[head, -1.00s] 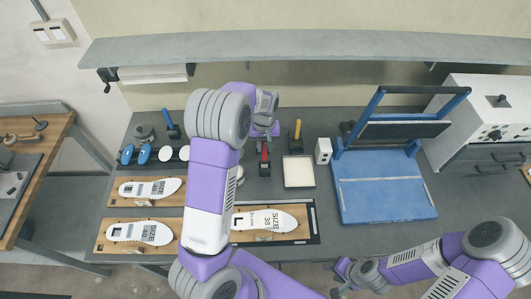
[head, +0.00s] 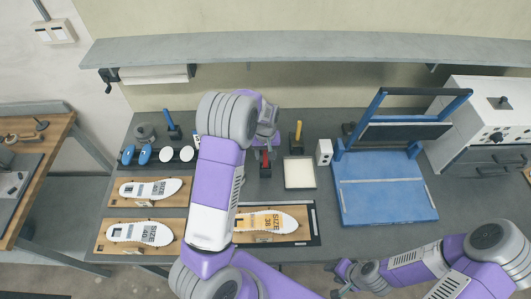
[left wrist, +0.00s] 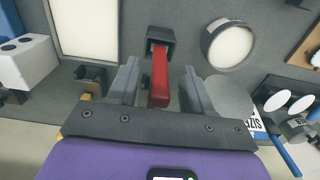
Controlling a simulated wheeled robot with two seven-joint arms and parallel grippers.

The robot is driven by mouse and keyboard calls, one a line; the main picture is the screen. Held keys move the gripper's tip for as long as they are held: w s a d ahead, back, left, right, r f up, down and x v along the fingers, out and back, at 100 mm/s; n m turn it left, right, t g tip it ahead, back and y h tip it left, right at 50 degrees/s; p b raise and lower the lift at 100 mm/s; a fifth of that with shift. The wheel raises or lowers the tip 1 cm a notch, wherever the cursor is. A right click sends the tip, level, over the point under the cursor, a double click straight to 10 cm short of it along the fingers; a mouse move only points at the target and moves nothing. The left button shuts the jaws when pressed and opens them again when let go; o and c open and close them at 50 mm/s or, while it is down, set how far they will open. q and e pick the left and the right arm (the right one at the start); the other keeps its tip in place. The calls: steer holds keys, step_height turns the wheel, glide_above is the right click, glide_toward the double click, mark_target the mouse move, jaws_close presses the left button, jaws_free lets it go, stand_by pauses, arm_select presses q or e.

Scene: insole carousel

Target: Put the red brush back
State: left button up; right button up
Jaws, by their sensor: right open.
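The red brush (head: 265,157) stands with its handle up in a small black holder (head: 264,172) at the middle of the bench. In the left wrist view the red handle (left wrist: 160,80) rises from the black holder (left wrist: 162,33). My left gripper (left wrist: 160,88) is open, with a finger on each side of the handle and a visible gap on both sides. In the head view my left gripper (head: 266,143) is just above the brush, partly hidden by my arm. My right gripper (head: 340,281) is open and empty at the front edge of the bench.
A yellow-handled brush (head: 297,132) and a blue-handled brush (head: 171,124) stand in other holders. A white pad (head: 299,172) and a white box (head: 324,151) are to the right, beside a blue press (head: 385,190). Insoles lie on wooden boards (head: 120,195) at left.

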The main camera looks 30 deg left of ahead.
arm_select(q)
step_height(320, 180, up, 12)
steer(key=shift+r, duration=0.25)
stand_by(0.4)
steer(key=shift+s+f, duration=0.1)
stand_by(0.4)
